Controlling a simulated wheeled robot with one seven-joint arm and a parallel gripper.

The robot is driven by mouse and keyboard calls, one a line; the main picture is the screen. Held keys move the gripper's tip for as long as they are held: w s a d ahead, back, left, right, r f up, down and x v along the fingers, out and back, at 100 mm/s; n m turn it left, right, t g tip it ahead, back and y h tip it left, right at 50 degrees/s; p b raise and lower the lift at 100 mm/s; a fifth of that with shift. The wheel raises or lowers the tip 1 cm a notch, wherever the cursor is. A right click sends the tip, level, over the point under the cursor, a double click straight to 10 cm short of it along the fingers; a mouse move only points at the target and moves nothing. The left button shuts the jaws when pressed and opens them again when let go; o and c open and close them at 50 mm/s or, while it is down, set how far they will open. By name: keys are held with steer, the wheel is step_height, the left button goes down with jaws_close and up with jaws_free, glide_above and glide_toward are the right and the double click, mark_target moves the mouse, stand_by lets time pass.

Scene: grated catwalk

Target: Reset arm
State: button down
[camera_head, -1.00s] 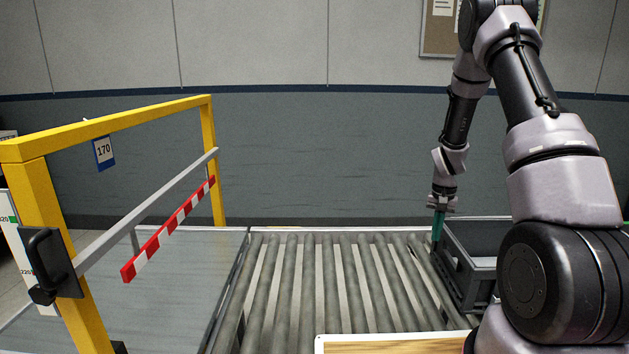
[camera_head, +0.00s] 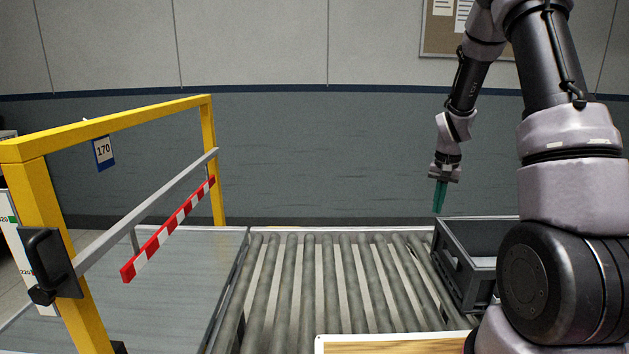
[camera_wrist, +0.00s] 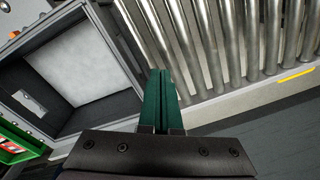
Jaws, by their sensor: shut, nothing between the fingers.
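My gripper (camera_head: 439,212) has green fingers that point down. In the head view it hangs above the far right part of the roller conveyor, just left of the dark grey crate's far corner. In the wrist view my gripper (camera_wrist: 158,72) shows its two fingers pressed together with nothing between them.
The dark grey crate (camera_head: 454,270) stands at the right edge of the roller conveyor (camera_head: 330,280); its grey wall also shows in the wrist view (camera_wrist: 112,70). A yellow guardrail (camera_head: 208,160) with a red-white bar (camera_head: 170,230) stands left. A wooden-topped board (camera_head: 395,344) lies in front.

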steer(key=s+a+r+t, duration=0.1)
steer(key=s+a+r, duration=0.25)
steer(key=r, duration=0.65)
steer(key=s+a+r+t, duration=0.2)
steer(key=s+r, duration=0.3)
steer(key=r, duration=0.4)
steer(key=s+a+r+n+t+y, duration=0.1)
steer(key=s+a+r, duration=0.1)
steer(key=s+r, duration=0.3)
steer(key=s+a+r+t, duration=0.2)
steer(key=s+a+r, duration=0.1)
steer(key=s, duration=1)
steer(key=shift+a+r+n+y, duration=0.25)
steer(key=shift+r+n+y, duration=0.15)
steer(key=shift+r, duration=0.45)
